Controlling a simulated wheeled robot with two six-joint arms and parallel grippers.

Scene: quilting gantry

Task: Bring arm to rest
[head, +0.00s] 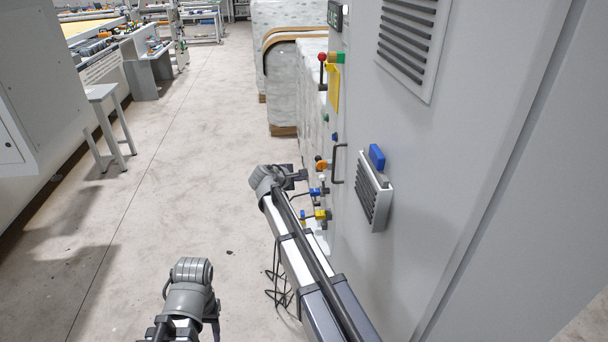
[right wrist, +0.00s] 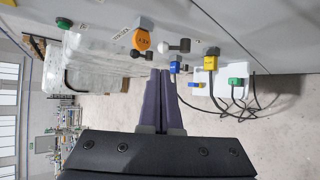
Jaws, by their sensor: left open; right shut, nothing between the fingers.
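My left arm is at the bottom of the head view, with its grey wrist bent over. Only a dark part of my left gripper (head: 213,328) shows below the wrist, open, away from the cabinet. My right arm reaches forward along the grey cabinet (head: 400,130), low beside the panel of coloured valves and plugs. In the right wrist view my right gripper (right wrist: 166,75) has its two dark fingers together and nothing between them. The fingertips point towards the blue-tagged fitting (right wrist: 175,67); I cannot tell whether they touch it.
An orange knob (right wrist: 141,40), a yellow plug (right wrist: 211,60) and a green plug (right wrist: 236,82) with looping black cables are near the right gripper. A vent box (head: 374,192) juts from the cabinet. Wrapped stacks (head: 285,85) stand ahead. Open floor (head: 140,215) lies left; a small table (head: 102,92) stands beyond.

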